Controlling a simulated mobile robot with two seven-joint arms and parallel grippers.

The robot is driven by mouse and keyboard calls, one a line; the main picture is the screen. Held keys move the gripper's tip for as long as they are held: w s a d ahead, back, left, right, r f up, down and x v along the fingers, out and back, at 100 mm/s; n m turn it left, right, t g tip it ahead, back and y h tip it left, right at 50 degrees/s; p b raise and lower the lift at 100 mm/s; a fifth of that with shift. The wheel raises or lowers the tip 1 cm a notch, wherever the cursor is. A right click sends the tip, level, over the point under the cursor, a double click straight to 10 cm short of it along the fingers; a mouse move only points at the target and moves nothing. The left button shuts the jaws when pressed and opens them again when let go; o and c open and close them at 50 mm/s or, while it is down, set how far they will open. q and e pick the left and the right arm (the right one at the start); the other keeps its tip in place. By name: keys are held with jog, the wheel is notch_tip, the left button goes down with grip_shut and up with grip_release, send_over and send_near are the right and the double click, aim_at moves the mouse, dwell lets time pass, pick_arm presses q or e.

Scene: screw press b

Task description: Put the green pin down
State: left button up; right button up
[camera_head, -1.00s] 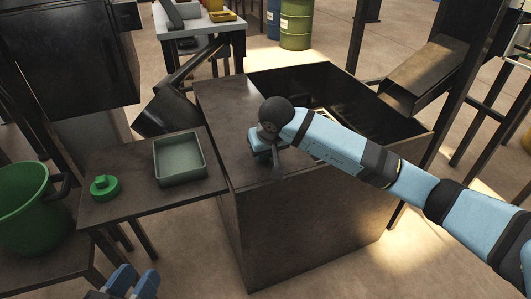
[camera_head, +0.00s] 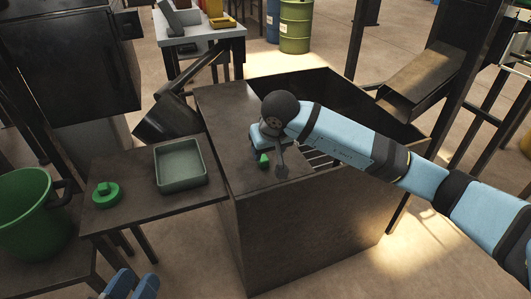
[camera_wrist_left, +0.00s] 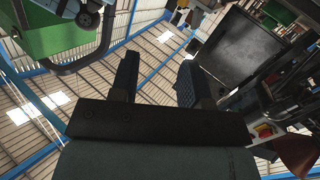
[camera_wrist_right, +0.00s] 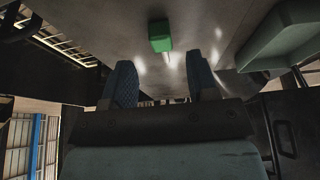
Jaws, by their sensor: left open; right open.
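The green pin (camera_head: 263,159) rests on the dark top of the large box (camera_head: 228,104), right by my right gripper. My right gripper (camera_head: 262,149) is open at that top, partly hidden by its own wrist. In the right wrist view the pin (camera_wrist_right: 160,36) shows as a small green block between and beyond the two spread fingertips (camera_wrist_right: 160,80), apart from both. My left gripper (camera_head: 133,284) is open and empty at the bottom left of the head view. In the left wrist view its fingers (camera_wrist_left: 155,75) are spread with nothing between them.
A grey-green tray (camera_head: 181,182) stands on the side table (camera_head: 140,207), with a green knobbed disc (camera_head: 106,194) left of it. A green bucket (camera_head: 30,222) is at the far left. The box has an open cavity (camera_head: 322,95) behind my right arm.

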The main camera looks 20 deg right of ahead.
jog(key=p+v, duration=0.2)
jog(key=v, duration=0.5)
jog(key=s+a+f+m+g+y, duration=0.25)
jog(key=s+a+y, duration=0.25)
jog(key=s+a, duration=0.25)
jog(key=s+a+f+m+g+y, duration=0.1)
jog(key=s+a+m+g+y, duration=0.15)
jog(key=s+a+y, duration=0.45)
jog(key=s+a+r+m+g+y, duration=0.1)
jog(key=s+a+r+m+y, duration=0.4)
jog(key=s+r+m+y, duration=0.65)
jog(key=w+d+f+m+t+h, duration=0.1)
jog(key=w+d+m+t+h, duration=0.25)
jog(key=m+t, duration=1)
jog(key=w+d+m+t+h, duration=0.2)
jog(key=d+m+t+h, duration=0.3)
jog(key=m, duration=1.6)
pick_arm(q)
notch_tip(320, 180, up, 3)
jog(key=shift+a+r+t, duration=0.1)
jog(key=shift+r+t, duration=0.05)
jog(key=shift+t, duration=0.55)
pick_arm(e)
notch_tip(320, 180, down, 10)
jog(key=s+d+m+g+h, duration=0.1)
jog(key=m+h, duration=0.5)
jog(key=m, duration=1.1)
jog(key=shift+s+d+r+m, duration=0.2)
jog(key=shift+s+d+m, duration=0.2)
jog(key=shift+s, duration=0.2)
